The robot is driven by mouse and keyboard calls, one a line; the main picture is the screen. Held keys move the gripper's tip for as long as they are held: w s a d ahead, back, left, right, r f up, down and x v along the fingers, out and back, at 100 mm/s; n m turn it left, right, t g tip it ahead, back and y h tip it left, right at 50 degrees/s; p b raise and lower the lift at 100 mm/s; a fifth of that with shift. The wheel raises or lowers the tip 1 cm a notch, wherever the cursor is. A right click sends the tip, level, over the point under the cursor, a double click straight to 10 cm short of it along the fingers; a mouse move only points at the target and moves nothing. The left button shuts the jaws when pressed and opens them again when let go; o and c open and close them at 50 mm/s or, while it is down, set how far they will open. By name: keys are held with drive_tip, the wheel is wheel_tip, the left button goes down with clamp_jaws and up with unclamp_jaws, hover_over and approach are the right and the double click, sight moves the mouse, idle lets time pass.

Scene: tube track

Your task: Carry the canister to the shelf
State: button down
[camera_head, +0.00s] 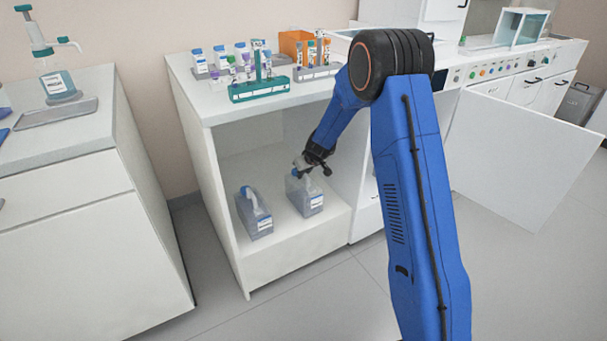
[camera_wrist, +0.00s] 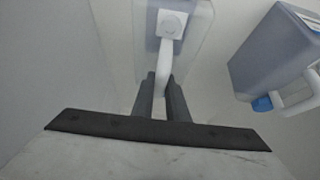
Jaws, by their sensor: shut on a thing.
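A translucent canister (camera_head: 306,200) with a pale handle and a white label is in the open compartment of the shelf (camera_head: 290,246), upright and apparently on its floor. My gripper (camera_head: 304,168) is shut on this canister's handle from above. In the wrist view my gripper's fingers (camera_wrist: 161,80) are on either side of the white handle, with the canister body (camera_wrist: 192,45) beyond them. A second, similar canister (camera_head: 256,222) stands to the left in the same compartment. In the wrist view this second canister (camera_wrist: 270,55) is at right, with a blue cap.
The counter (camera_head: 215,103) above the compartment carries a green tube rack (camera_head: 258,90), white bottles (camera_head: 220,60) and an orange box (camera_head: 292,44). A side wall bounds the compartment at right. A left counter (camera_head: 60,150) holds a pump bottle (camera_head: 57,84). An open door panel (camera_head: 520,160) stands at right.

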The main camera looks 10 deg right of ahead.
drive_tip(key=shift+f, duration=0.3)
idle(0.5)
drive_tip(key=c, duration=1.7)
unclamp_jaws()
drive_tip(key=shift+o, duration=0.2)
drive_tip(key=s+a+f+v, duration=0.1)
drive_tip(key=s+v, duration=0.1)
drive_tip(key=v, duration=1.3)
drive_tip(key=s+f+v, duration=0.2)
drive_tip(key=s+v, duration=0.1)
drive_tip(key=v, duration=1.3)
drive_tip(key=s+d+r+m, duration=0.2)
drive_tip(key=s, duration=1.7)
drive_tip(key=s+d+r+m+g+h, duration=0.1)
drive_tip(key=s+d+r, duration=0.1)
drive_tip(key=s, duration=1.7)
drive_tip(key=shift+d+r+m+h, duration=0.3)
drive_tip(key=shift+d+r+m, duration=0.05)
drive_tip(key=shift+r+m, duration=0.1)
